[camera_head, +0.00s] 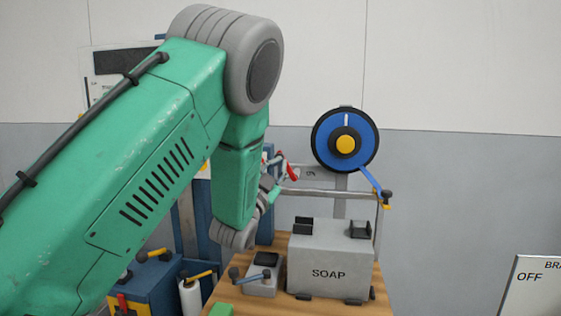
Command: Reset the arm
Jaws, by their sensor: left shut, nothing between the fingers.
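My left arm is green with a grey joint and fills the left and middle of the camera_head view. Its forearm hangs down and its grey wrist bends back up behind it. My left gripper (283,166) is small and partly hidden by the forearm, with red parts near its tips. It is shut and empty, in front of the wall area left of the blue dial. My right gripper is not in view.
A grey SOAP box (328,271) and a small grey lever box (262,280) stand on a wooden table (365,308). A blue wheel with a yellow hub (345,145) stands behind them. A blue cabinet (150,284) is at lower left, an OFF panel (530,290) at right.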

